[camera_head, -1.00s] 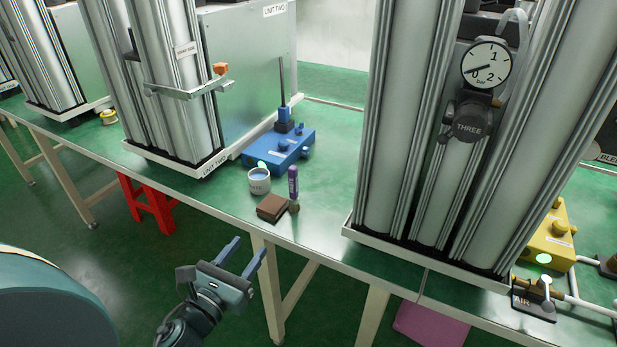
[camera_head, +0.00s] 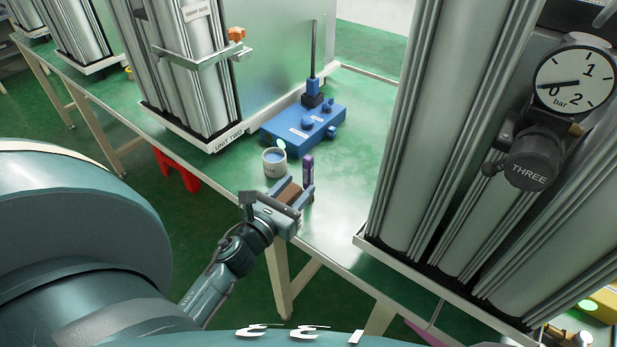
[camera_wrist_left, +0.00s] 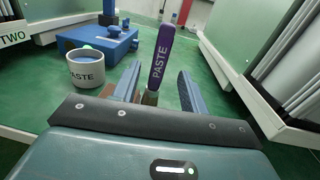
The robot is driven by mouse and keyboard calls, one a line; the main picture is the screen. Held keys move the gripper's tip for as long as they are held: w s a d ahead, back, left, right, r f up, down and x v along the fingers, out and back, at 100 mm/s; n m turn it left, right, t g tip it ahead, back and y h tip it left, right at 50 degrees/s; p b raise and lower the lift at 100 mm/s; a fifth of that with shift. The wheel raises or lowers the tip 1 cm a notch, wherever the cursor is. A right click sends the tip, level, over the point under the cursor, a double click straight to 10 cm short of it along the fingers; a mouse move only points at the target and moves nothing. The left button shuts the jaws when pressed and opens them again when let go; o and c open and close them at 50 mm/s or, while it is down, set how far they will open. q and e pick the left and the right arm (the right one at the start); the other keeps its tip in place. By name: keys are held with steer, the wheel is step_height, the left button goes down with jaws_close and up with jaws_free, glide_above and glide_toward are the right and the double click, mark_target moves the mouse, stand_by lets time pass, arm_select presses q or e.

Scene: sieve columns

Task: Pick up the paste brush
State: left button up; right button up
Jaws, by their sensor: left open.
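The paste brush (camera_head: 308,168) has a purple handle and stands upright on the green bench. In the left wrist view the brush (camera_wrist_left: 161,52) shows its PASTE label and a brownish lower end, partly hidden behind my gripper's body. My left gripper (camera_head: 297,188) is open at the bench's front edge, its fingers pointing at the brush. In the left wrist view the brush appears between the two fingers, which do not grip it. Whether it is fully between the fingertips I cannot tell. My right gripper is not in view.
A white paste pot (camera_wrist_left: 86,72) stands left of the brush. A brown block (camera_head: 289,193) lies by my fingers, partly hidden. A blue device (camera_head: 300,128) is behind. Tall metal columns (camera_head: 430,130) stand at right. Bench between brush and columns is clear.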

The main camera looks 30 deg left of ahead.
mark_target(306, 178)
arm_select(q)
steer(key=w, duration=0.4)
steer(key=w+p, duration=0.1)
steer(key=shift+w+f, duration=0.25)
steer(key=shift+w, duration=0.15)
jaws_close()
